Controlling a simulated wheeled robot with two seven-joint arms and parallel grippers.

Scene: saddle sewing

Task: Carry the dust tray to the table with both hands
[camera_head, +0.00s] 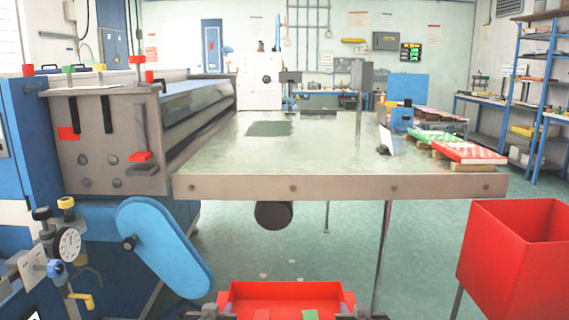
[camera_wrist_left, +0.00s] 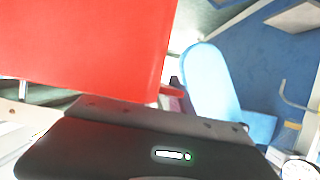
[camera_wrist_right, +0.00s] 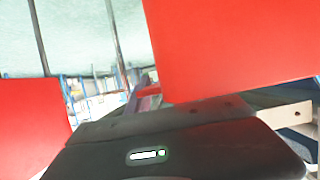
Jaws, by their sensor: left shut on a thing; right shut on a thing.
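The dust tray (camera_head: 285,291) is an open red tray at the bottom centre of the head view, cut off by the lower edge. My left gripper (camera_head: 218,313) is at its left side and my right gripper (camera_head: 358,314) at its right side, both shut on it. The tray's red wall fills much of the left wrist view (camera_wrist_left: 80,45) and right wrist view (camera_wrist_right: 235,50). The fingertips are mostly hidden. The table (camera_head: 340,185) stands beyond the tray, with a pale green top and a grey front edge.
A red bin (camera_head: 510,255) stands on the floor at right. A blue machine with a lever guard (camera_head: 165,245) stands at left. Red and green covered stacks (camera_head: 465,152) lie on the table's right side. The near table top is largely clear, with a dark patch (camera_head: 270,129) farther back.

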